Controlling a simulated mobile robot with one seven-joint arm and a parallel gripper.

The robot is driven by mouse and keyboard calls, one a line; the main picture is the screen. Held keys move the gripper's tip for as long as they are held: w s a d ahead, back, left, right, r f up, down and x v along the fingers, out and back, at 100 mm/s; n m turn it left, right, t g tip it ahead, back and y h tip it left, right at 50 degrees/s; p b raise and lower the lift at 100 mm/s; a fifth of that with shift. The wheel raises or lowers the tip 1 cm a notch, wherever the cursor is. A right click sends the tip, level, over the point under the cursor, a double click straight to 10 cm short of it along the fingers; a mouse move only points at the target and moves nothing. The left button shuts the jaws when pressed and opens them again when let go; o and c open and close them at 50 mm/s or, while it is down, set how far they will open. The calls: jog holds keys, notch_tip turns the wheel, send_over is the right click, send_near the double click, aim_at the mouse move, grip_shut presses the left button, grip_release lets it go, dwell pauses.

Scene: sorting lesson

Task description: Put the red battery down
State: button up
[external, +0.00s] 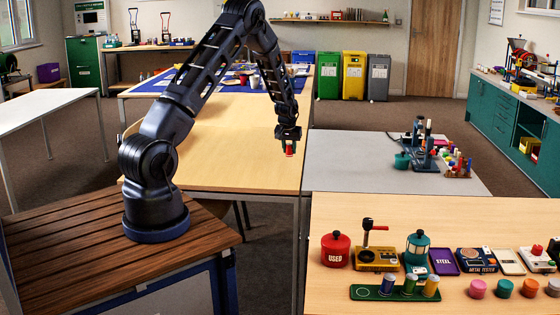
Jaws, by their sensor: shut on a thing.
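My gripper (288,142) points down near the right edge of the long light-wood table (215,155). It is shut on the small red battery (290,151), whose red part shows between and below the fingers. The rest of the battery is hidden by the fingers. The battery looks to be above the tabletop; the exact gap cannot be told from this view.
A green tray (370,293) holding several batteries stands on the front right table, with a red USED pot (336,250) behind it. A grey table (355,165) adjoins on the right. The wood table near my gripper is clear.

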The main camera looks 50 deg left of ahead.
jog(key=shift+f, duration=3.1)
jog(key=shift+f, duration=0.15)
jog(key=o, duration=1)
jog(key=shift+o, duration=0.2)
